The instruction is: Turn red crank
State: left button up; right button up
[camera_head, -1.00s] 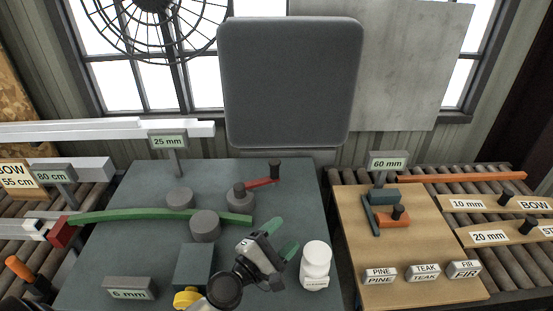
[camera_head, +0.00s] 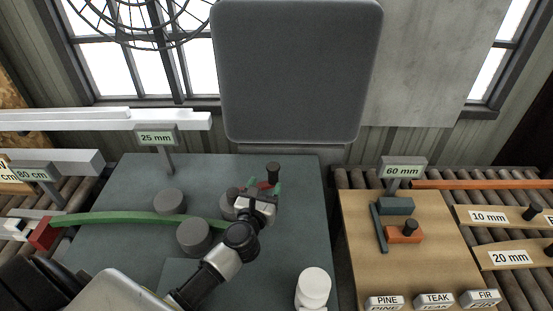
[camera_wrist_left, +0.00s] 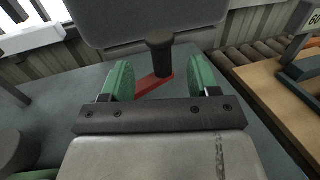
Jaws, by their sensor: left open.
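The red crank (camera_head: 263,184) is on the grey-green bench and has a dark upright handle (camera_head: 273,172) at its outer end. In the wrist view its red arm (camera_wrist_left: 152,84) and dark handle (camera_wrist_left: 160,60) show between the green fingers. My left gripper (camera_head: 264,188) is open, its fingers pointing at the handle, one to each side. I cannot tell whether either finger touches it. My gripper hides most of the crank's arm and part of the round hub in the head view. My right gripper is not in view.
Grey rollers (camera_head: 194,237) stand left of the gripper, with a green bent strip (camera_head: 130,219) among them. A white bottle (camera_head: 313,287) stands at the bench's front right. A 25 mm sign (camera_head: 157,138) stands at the back. A wooden board (camera_head: 360,235) lies to the right.

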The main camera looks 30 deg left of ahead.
aim_at(271, 172)
pick_arm(q)
jog(key=w, duration=0.2)
jog(key=w+a, duration=0.1)
jog(key=w, duration=0.2)
jog(key=shift+r, duration=0.1)
jog(key=w, duration=0.4)
jog(key=shift+w+a, duration=0.15)
jog(key=shift+a, duration=0.25)
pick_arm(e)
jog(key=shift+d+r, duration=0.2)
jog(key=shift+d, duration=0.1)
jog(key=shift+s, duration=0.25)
pick_arm(q)
jog(key=shift+c, duration=1.2)
grip_shut()
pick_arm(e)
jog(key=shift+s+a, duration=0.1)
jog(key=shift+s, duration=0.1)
